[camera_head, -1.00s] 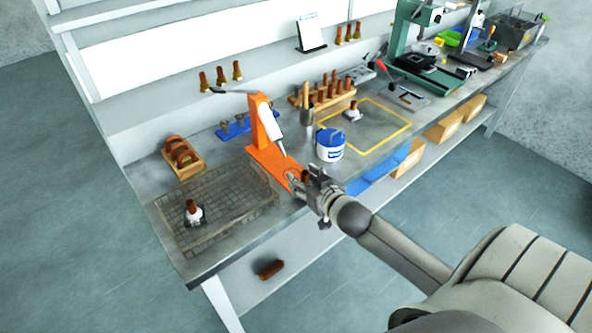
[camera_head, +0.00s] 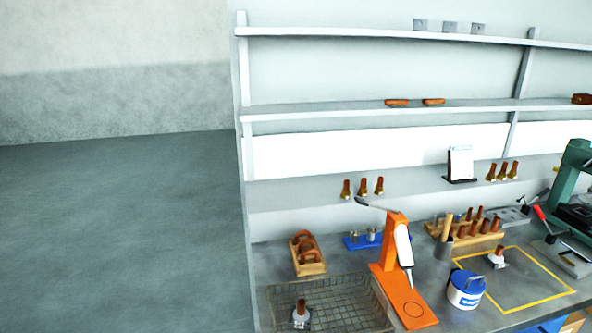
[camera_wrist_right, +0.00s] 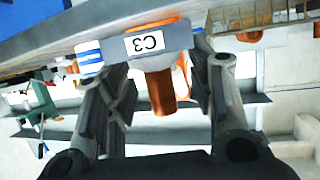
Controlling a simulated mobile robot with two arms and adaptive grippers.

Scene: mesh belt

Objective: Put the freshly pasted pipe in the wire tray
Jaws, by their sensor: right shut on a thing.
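In the right wrist view, which is upside down, my right gripper (camera_wrist_right: 160,68) is shut on a copper pipe (camera_wrist_right: 161,92) with a grey base (camera_wrist_right: 205,38) labelled C3. Any paste on this pipe cannot be made out. The wire tray (camera_head: 378,312) is at the bottom of the head view, its front part cut off. Part of it also shows at the upper right of the wrist view (camera_wrist_right: 262,16). Another copper pipe (camera_head: 301,306), with a white band and a small base, stands upright inside the tray at the left. My left gripper is not in view.
The orange dispenser stand (camera_head: 394,262) is right of the tray. A blue and white tub (camera_head: 466,290) stands further right, near a yellow taped square (camera_head: 540,304). A wooden rack of rings (camera_head: 309,266) sits behind the tray. The tray's right half looks empty.

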